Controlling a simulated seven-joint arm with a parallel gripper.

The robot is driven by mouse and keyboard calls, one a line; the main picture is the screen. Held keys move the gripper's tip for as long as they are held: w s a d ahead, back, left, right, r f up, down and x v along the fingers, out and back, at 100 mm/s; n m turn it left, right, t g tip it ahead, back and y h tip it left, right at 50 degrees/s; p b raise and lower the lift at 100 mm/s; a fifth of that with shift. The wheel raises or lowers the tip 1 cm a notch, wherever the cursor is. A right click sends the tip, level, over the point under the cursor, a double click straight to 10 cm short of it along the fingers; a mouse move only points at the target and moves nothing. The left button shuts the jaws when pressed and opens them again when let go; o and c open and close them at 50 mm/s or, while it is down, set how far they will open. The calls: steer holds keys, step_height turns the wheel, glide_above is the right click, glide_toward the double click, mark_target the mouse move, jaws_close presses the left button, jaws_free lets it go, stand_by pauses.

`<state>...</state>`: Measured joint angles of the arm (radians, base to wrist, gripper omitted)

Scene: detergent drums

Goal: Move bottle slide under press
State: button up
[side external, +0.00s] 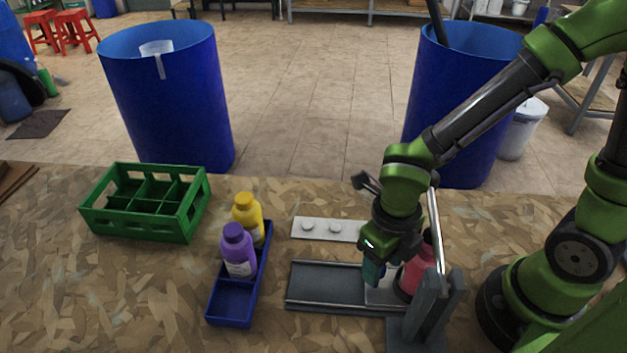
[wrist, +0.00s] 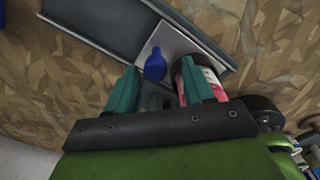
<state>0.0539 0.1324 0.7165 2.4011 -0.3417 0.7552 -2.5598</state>
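The bottle slide is a pale metal plate (side external: 381,297) on a grey rail (side external: 325,283), at the rail's right end; it shows in the wrist view (wrist: 180,38) with an upright blue knob (wrist: 155,66). A red-pink bottle (side external: 421,270) stands at the plate's right end beside the grey press (side external: 428,318); part of it shows behind my right finger in the wrist view (wrist: 211,77). My gripper (wrist: 157,70) is open, its teal fingers on either side of the knob with visible gaps. In the side view my gripper (side external: 381,274) is low over the plate and hides the knob.
A blue tray (side external: 232,306) left of the rail holds a purple bottle (side external: 238,252) and a yellow bottle (side external: 248,218). A white strip with round pieces (side external: 320,228) lies behind the rail. An empty green crate (side external: 147,203) stands at the back left. The front left table is clear.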

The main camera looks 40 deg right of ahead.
steer(key=shift+w+r, duration=0.15)
steer(key=shift+r, duration=0.4)
step_height(320, 180, up, 16)
stand_by(0.4)
steer(key=shift+f, duration=0.1)
